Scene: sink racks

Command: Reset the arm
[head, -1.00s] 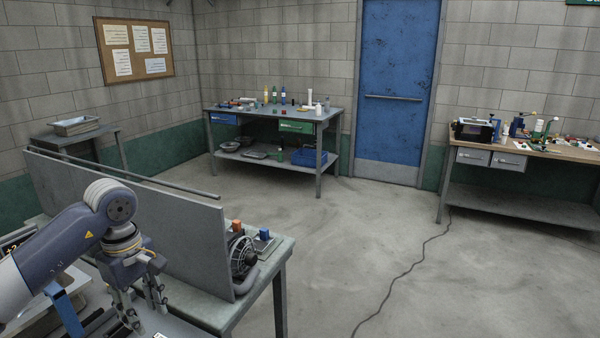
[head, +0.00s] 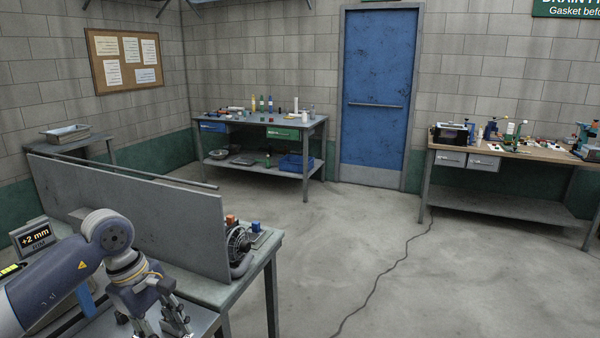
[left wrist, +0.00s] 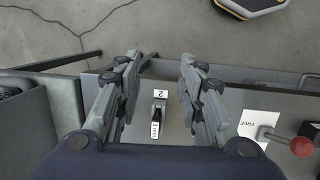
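My left arm enters the head view at the lower left, and its gripper (head: 155,322) points down over the near bench. In the left wrist view the two fingers of my left gripper (left wrist: 160,72) are spread apart with nothing between them. Below and between them, on a grey surface, is a small black switch-like part (left wrist: 158,108) with a label "2". My right gripper is in no view.
A grey panel (head: 130,215) stands upright beside my left arm. A "+2 mm" display (head: 36,238) is behind the arm. The left wrist view shows a red-knobbed lever (left wrist: 300,146) and a "FREE" card (left wrist: 258,128). Open floor (head: 330,250) lies right.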

